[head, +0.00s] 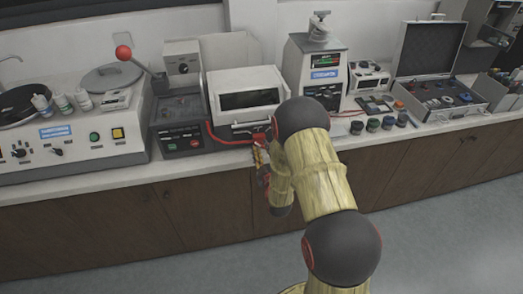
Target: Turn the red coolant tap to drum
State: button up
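My gripper (260,146) is at the counter's front edge, below the white cut-off machine (246,95) with the dark window. It is small in the head view and partly covered by my own arm, so I cannot tell whether its fingers are open or shut. A small red part (259,134) shows right at the fingertips, at the end of a red hose (226,139). It may be the red coolant tap, but its handle and setting cannot be made out. I cannot tell whether the gripper touches it. No drum can be made out.
To the right are a grey tester (314,68), several small dark pots (374,124) and an open case (440,98). The floor in front is clear.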

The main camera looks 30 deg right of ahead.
jog(key=c, duration=0.4)
jog(key=c, duration=0.3)
grip_shut()
